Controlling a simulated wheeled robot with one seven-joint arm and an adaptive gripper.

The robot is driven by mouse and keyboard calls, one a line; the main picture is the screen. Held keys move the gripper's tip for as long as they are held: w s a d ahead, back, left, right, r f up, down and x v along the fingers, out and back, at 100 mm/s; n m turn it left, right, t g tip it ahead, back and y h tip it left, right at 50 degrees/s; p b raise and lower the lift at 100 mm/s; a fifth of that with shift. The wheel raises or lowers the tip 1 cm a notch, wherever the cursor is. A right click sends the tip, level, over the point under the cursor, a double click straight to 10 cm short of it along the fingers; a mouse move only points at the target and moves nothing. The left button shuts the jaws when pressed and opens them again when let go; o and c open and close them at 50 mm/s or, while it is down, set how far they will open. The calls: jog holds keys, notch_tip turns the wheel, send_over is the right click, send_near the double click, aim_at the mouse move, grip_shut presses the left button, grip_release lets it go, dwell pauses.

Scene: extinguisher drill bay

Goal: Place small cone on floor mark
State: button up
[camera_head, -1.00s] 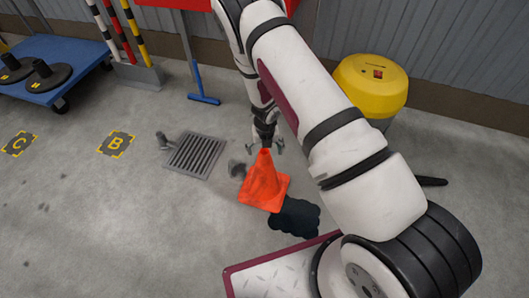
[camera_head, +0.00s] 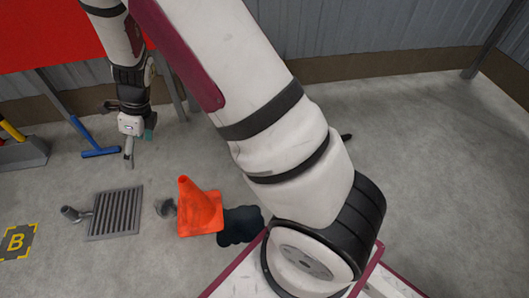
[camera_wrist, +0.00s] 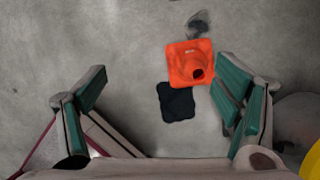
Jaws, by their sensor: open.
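The small orange cone (camera_head: 200,212) stands upright on the concrete floor, beside a dark patch (camera_head: 241,226). In the wrist view the cone (camera_wrist: 189,62) shows from above, with the dark patch (camera_wrist: 177,102) just below it. My gripper (camera_wrist: 162,100) is open and empty, its green-padded fingers spread wide, with the cone nearer the right finger in the picture. In the head view my gripper (camera_head: 128,152) hangs up and left of the cone, well apart from it. A yellow-cornered floor mark with a B (camera_head: 16,242) lies at the left edge.
A floor grate (camera_head: 115,212) lies left of the cone, with a grey fitting (camera_head: 72,214) beside it. A blue-footed stand (camera_head: 100,152) and a red panel (camera_head: 45,40) are near the back wall. A yellow object (camera_wrist: 311,162) shows at the wrist view's corner.

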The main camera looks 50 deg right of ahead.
jog(key=s+r+n+g, duration=0.1)
jog(key=s+r+n, duration=1.4)
jog(key=r, duration=0.5)
jog(key=s+d+r+n+h, duration=0.1)
jog(key=s+n, duration=0.3)
jog(key=s, duration=0.4)
jog(key=s+d+r+n+h, duration=0.1)
jog(key=s+d+n, duration=0.3)
jog(key=s, duration=0.4)
jog(key=s+d+r+n+h, duration=0.1)
jog(key=s+n, duration=0.3)
jog(key=s, duration=0.4)
jog(key=shift+s+d+r+g+h, duration=0.15)
jog(key=shift+d+r+g+h, duration=0.15)
jog(key=shift+d+r, duration=0.4)
notch_tip(320, 180, up, 32)
jog(key=t+p, duration=0.4)
jog(key=p, duration=2.6)
jog(key=shift+d+r+n+p, duration=0.15)
jog(key=shift+d+n+p, duration=0.15)
